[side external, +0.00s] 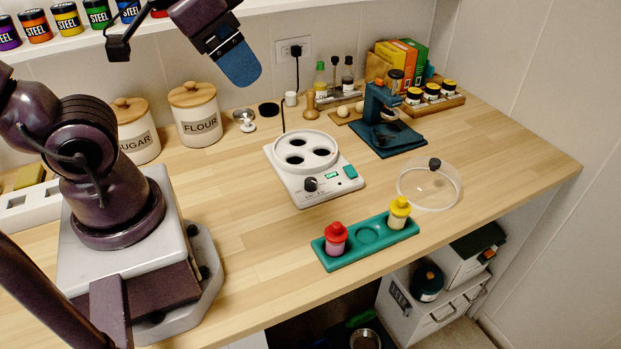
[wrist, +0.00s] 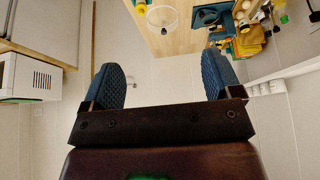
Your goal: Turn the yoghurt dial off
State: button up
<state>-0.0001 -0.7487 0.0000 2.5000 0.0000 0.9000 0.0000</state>
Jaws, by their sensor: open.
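The white yoghurt maker (side external: 330,187) stands on the wooden counter in the middle of the side view. Its top has several round wells that look dark and empty. The black dial (side external: 311,184) is on its front face, left of a small lit green display (side external: 332,175) and a teal switch (side external: 350,172). The dial's pointer setting is too small to read. My gripper (side external: 240,66) is raised above and behind the yoghurt maker, well apart from it. In the wrist view my gripper (wrist: 165,88) shows two blue padded fingers spread wide with nothing between them.
A teal tray (side external: 342,262) holds a red-capped jar (side external: 336,238) and a yellow-capped jar (side external: 398,212) in front. A clear lid (side external: 430,185) lies to the right. A blue stand (side external: 385,125) is behind right; canisters (side external: 194,115) are behind left. A shelf of paint-like jars (side external: 68,18) runs along the wall.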

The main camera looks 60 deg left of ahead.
jog(key=shift+w+f, duration=0.15)
jog(key=shift+f, duration=0.25)
jog(key=c, duration=0.3)
jog(key=w+f+g, duration=0.1)
jog(key=w+f+n+g, duration=0.1)
jog(key=f, duration=0.1)
jog(key=w+a+f+g, duration=0.1)
jog(key=shift+f, duration=0.25)
jog(key=shift+c, duration=0.7)
jog(key=n+g, duration=0.3)
jog(key=n, duration=1.6)
send_over(311, 180)
notch_tip(311, 180, down, 14)
jog(key=shift+m, duration=0.3)
notch_tip(311, 180, down, 13)
jog(key=shift+r, duration=0.2)
jog(key=c, duration=0.9)
